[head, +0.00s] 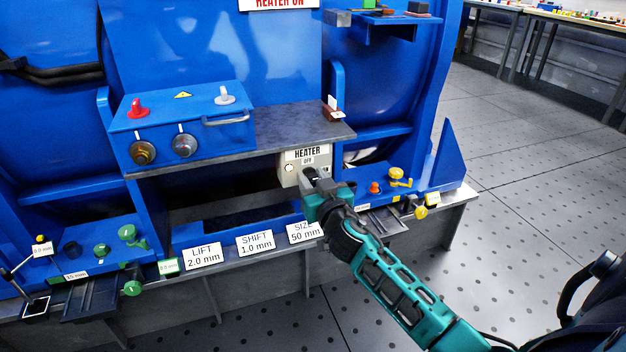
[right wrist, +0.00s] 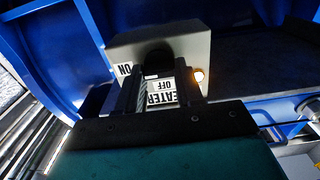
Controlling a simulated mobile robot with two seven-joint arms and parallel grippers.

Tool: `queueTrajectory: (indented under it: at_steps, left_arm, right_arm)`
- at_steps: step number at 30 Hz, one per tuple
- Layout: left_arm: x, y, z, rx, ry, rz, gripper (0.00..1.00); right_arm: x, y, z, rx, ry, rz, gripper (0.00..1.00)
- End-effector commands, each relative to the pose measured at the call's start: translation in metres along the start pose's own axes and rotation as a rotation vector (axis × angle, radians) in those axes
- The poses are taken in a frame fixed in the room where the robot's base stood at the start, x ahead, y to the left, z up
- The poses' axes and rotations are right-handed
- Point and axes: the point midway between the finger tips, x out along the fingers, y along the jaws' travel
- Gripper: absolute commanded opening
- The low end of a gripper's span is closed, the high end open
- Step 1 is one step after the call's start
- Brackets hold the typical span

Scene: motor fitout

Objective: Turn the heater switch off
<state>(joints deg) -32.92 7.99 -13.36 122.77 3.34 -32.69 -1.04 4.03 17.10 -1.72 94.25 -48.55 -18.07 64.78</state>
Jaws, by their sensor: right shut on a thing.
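The heater switch box (head: 288,174) is a small beige box under the grey shelf edge, with a label reading HEATER and OFF. My right gripper (head: 312,181) reaches it from the lower right and is shut on the heater switch, whose lever is mostly hidden by the fingers. In the right wrist view the box (right wrist: 190,48) shows close up, with my gripper's fingers (right wrist: 160,88) at its face. The OFF label (right wrist: 163,86) shows between the fingers and an ON label (right wrist: 124,69) to their left. A small lamp (right wrist: 198,75) on the box glows. My left gripper is not in view.
A HEATER ON sign (head: 279,3) hangs at the top. A blue control box (head: 183,125) with knobs stands on the grey shelf (head: 290,135) above the switch. White plates for LIFT (head: 203,256), SHIFT and SIZE line the lower ledge. Open floor lies to the right.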

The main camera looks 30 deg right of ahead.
Motion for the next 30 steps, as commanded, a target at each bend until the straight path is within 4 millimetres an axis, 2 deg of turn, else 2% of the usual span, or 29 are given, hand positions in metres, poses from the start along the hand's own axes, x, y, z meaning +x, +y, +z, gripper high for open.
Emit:
queueTrajectory:
  at_steps: [1, 5, 17, 30]
  left_arm:
    - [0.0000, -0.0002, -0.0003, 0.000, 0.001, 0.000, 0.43]
    - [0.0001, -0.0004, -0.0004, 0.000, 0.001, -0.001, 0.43]
    - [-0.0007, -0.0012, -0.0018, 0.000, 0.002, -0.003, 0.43]
    - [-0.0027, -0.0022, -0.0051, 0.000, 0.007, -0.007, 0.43]
  right_arm:
    - [-0.0001, -0.0001, 0.0002, 0.000, 0.000, 0.000, 0.17]
    - [-0.0002, -0.0002, 0.0002, 0.000, 0.000, 0.000, 0.06]
    - [-0.0002, -0.0007, 0.0000, -0.087, 0.000, -0.001, 0.06]
    - [-0.0002, -0.0022, -0.0001, -0.459, 0.000, -0.001, 0.06]
